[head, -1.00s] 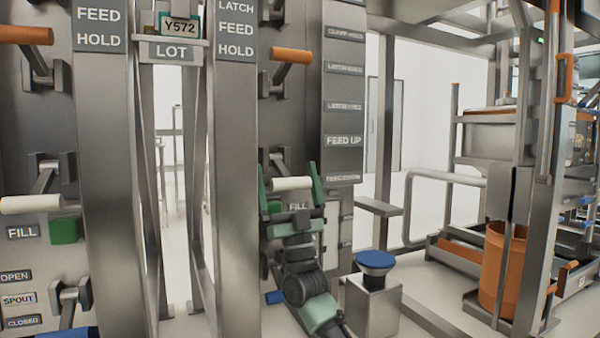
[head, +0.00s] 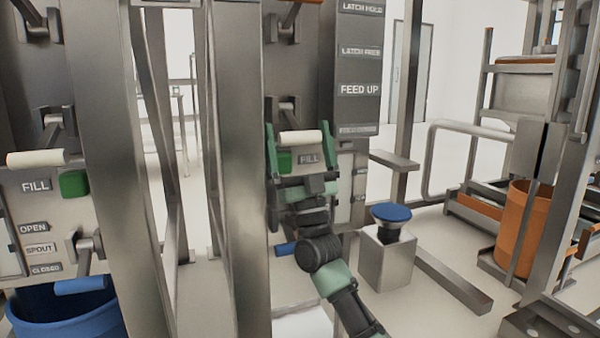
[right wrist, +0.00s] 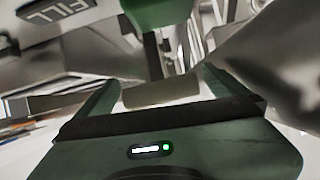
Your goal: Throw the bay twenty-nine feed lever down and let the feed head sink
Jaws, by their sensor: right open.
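My right gripper (head: 298,130) is open, with its green fingers on either side of a white-handled lever (head: 300,137) on the right-hand bay post. In the right wrist view the white handle (right wrist: 160,92) lies crosswise between the fingers; I cannot tell whether they touch it. A green block (head: 285,160) and a FILL label (head: 309,158) sit just below the handle. An orange-handled lever (head: 300,2) is cut off by the top edge above it. The panel on the right has a bright FEED UP line (head: 360,90). No bay number is readable. My left gripper is not in view.
The left bay has its own white-handled lever (head: 36,158), green block (head: 74,183) and a spout lever (head: 85,250) above a blue tub (head: 68,315). A blue-topped pedestal (head: 388,258) stands right of my arm. An orange bin (head: 530,230) stands further right.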

